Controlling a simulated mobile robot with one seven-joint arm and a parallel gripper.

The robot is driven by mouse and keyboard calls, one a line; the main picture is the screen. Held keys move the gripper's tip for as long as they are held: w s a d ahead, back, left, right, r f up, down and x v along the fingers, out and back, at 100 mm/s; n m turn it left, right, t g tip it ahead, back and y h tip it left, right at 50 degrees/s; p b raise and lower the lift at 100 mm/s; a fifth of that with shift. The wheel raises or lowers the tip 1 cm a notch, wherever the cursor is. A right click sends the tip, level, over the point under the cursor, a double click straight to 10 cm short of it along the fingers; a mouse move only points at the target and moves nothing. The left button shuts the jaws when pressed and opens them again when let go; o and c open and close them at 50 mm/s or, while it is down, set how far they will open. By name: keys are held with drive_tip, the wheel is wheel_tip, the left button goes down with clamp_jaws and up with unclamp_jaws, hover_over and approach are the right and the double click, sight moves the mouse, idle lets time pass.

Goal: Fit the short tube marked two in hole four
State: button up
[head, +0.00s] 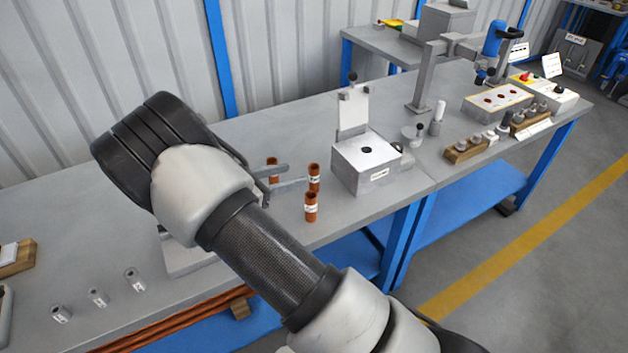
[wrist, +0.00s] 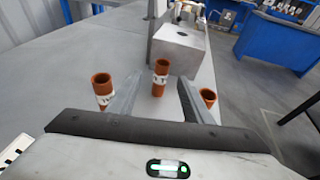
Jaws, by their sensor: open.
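Three short copper-coloured tubes with white labels stand upright on the bench. In the head view they are a back tube (head: 272,168), a middle tube (head: 314,177) and a front tube (head: 310,207). The label marks are too small to read, so I cannot tell which is marked two. My gripper (head: 297,175) is open and empty beside the tubes. In the wrist view one tube (wrist: 160,78) stands between and beyond the fingertips, with a left tube (wrist: 103,88) and a right tube (wrist: 207,98) outside the fingers. I cannot identify hole four; my arm hides part of the bench.
A grey block (head: 371,178) with a dark top hole and an upright plate stands right of the tubes. A metal piece (head: 185,258) is partly hidden beneath my arm. Small grey cylinders (head: 98,297) stand at left front. Long copper tubes (head: 180,322) lie along the front edge.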

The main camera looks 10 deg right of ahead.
sight(310, 170)
drive_tip(key=x, duration=0.3)
drive_tip(key=shift+w+d+f, duration=0.15)
drive_tip(key=shift+d, duration=0.2)
drive_tip(key=shift+b+x, duration=0.55)
drive_tip(key=shift+x, duration=2.2)
drive_tip(key=shift+d, duration=0.1)
clamp_jaws()
